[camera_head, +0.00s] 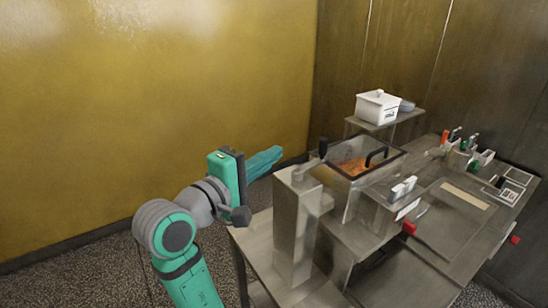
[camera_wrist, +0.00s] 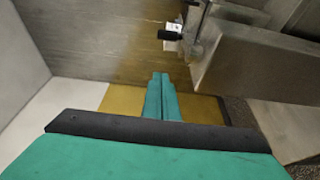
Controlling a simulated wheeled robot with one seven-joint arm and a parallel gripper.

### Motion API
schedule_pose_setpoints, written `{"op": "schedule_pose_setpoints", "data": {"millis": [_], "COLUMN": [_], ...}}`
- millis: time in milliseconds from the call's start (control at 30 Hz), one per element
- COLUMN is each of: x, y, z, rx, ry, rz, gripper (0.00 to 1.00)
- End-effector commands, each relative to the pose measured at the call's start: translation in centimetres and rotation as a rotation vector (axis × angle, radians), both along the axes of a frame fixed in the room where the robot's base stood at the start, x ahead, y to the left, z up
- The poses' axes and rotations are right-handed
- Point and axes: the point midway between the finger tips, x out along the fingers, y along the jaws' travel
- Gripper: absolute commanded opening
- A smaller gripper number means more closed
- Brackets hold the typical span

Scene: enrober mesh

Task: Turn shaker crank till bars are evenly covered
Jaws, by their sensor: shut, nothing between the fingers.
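The enrober machine (camera_head: 295,240) is a steel unit on a steel table, right of my arm in the head view. A crank with a dark upright knob (camera_head: 323,147) sits on top of its front column. In the wrist view a dark knob (camera_wrist: 170,35) shows near the top, beyond my fingertips. An open-topped hopper (camera_head: 352,166) with orange-brown contents and a dark handle is behind the crank. My gripper (camera_head: 278,152) is shut and empty, left of the crank and apart from it. Its teal fingers lie together in the wrist view (camera_wrist: 160,78). I cannot make out any bars.
Small holders with coloured-handled tools (camera_head: 462,146) and red knobs (camera_head: 409,228) are on the right. The space left of the machine, toward the yellow wall, is clear.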

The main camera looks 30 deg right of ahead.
Motion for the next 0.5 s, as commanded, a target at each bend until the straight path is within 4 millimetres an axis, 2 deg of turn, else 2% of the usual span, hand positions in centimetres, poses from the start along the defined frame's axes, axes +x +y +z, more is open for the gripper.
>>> {"op": "schedule_pose_setpoints", "data": {"millis": [400,500], "x": [3.0,1.5], "y": [-7.1,-7.9], "z": [0.0,-0.1], "rx": [0.0,-0.001], "ry": [0.0,-0.001], "rz": [-0.001,-0.001], "gripper": [0.0,0.0]}}
